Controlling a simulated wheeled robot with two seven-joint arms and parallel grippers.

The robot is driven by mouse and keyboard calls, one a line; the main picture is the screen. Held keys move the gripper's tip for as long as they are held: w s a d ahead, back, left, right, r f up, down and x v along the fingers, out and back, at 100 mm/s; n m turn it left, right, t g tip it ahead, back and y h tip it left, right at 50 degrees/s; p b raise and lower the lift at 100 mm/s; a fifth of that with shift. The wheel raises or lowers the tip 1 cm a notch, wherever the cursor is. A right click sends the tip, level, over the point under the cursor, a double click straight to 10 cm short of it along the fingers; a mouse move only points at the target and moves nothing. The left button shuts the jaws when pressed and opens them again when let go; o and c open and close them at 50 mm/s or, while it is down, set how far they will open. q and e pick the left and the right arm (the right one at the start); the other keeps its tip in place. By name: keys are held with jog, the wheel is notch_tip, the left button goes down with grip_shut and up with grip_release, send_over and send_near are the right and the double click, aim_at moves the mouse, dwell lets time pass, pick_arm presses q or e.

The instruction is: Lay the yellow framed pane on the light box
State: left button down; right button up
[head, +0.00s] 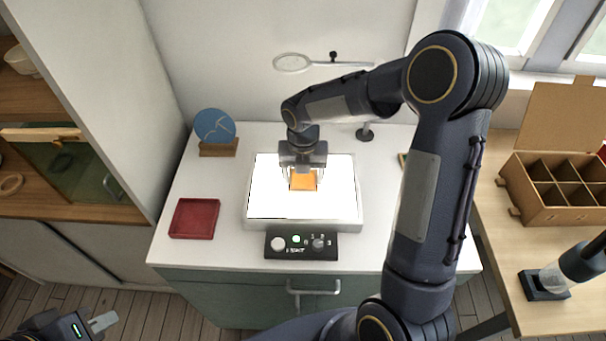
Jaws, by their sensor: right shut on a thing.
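The light box (270,205) stands on the white cabinet top, its upper face glowing white. The yellow framed pane (304,180) shows orange-yellow over the middle of the lit face. My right gripper (303,178) points down over the box with its jaws shut on the pane. I cannot tell whether the pane touches the lit face or hangs just above it. My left gripper (104,322) is at the bottom left, low and away from the cabinet; only part of it shows and its jaw gap is not clear.
A red tray (194,218) lies left of the light box. A black control panel (300,245) sits at its front. A blue disc on a wooden stand (215,130) and a magnifier on a stand (292,62) are behind. A compartmented cardboard box (560,190) is on the right table.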

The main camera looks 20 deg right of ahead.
jog(key=o, duration=1)
jog(key=shift+f, duration=0.1)
